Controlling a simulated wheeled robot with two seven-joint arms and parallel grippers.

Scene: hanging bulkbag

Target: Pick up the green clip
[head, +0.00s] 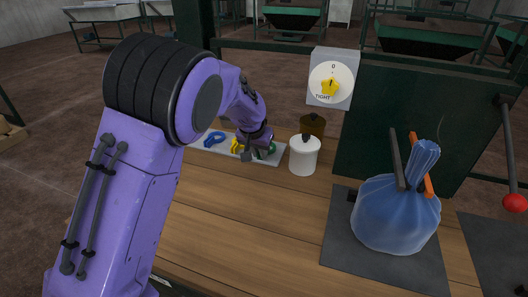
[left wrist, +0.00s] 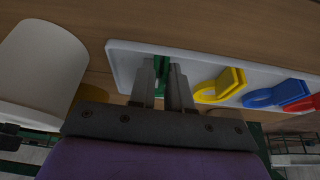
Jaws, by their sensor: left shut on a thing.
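The green clip (head: 269,151) is at the right end of the white tray (head: 278,160) on the wooden bench. My left gripper (head: 252,152) reaches down to that end of the tray and is shut on the clip. In the left wrist view, the two fingers of my left gripper (left wrist: 166,88) close around the green clip (left wrist: 162,70), over the tray (left wrist: 122,62). The fingers hide much of the clip; I cannot tell whether it touches the tray. My right gripper is not in view.
A yellow clip (head: 236,146) and a blue clip (head: 214,139) lie on the tray. A blue bag (head: 394,218) sits on a dark mat (head: 335,245). The front bench is clear.

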